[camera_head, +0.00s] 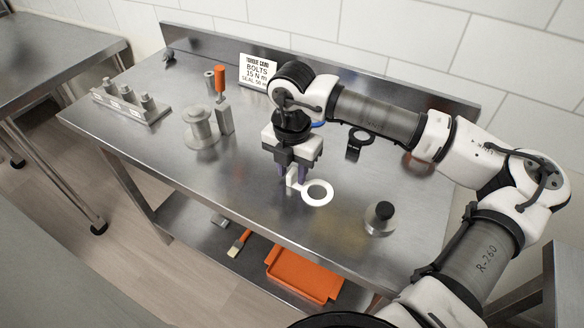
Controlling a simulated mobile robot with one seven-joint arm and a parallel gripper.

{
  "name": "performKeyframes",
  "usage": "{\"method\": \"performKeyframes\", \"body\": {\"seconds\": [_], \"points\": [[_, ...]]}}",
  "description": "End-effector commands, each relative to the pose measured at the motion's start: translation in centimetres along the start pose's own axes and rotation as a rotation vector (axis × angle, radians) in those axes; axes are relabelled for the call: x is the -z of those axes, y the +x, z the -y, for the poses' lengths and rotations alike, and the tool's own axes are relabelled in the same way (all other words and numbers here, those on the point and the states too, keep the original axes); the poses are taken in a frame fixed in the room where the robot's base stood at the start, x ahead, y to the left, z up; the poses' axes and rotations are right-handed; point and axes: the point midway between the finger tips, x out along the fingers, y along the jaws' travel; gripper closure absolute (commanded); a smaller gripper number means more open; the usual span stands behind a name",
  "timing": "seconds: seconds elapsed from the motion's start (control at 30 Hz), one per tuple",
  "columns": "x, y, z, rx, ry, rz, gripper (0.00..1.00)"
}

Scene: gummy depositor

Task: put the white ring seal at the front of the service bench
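The white ring seal (318,192) is a flat ring with a small raised tab on its left side. It appears to lie on the steel service bench (180,172), a short way in from the front edge; I cannot tell whether it touches the top. My gripper (292,174) points down at the tab. Its two fingers stand apart, one on each side of the tab, and look open. Contact between fingers and tab cannot be made out.
A black ring with a tab (358,142) is behind to the right. A black-knobbed metal piece (380,216) stands right of the seal. A steel spool (200,128), an orange-handled tool (221,82) and a block with pegs (130,102) stand left. An orange tray (303,275) lies below.

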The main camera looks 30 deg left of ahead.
Motion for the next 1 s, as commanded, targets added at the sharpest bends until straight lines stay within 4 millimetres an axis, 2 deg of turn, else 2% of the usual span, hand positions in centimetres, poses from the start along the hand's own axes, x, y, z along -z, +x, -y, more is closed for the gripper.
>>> {"method": "performKeyframes", "body": {"seconds": [0.17,0.4,0.6,0.77,1.0], "points": [[-0.1,-2.5,0.0,0.001,0.0,0.004,0.66],[-0.1,-7.9,0.0,0.001,0.001,0.005,0.66],[-0.1,-11.0,0.0,0.002,0.001,0.002,0.66],[0.0,-12.0,0.0,0.002,0.0,0.0,0.66],[0.0,-12.2,0.0,0.001,-0.001,0.0,0.66]]}}
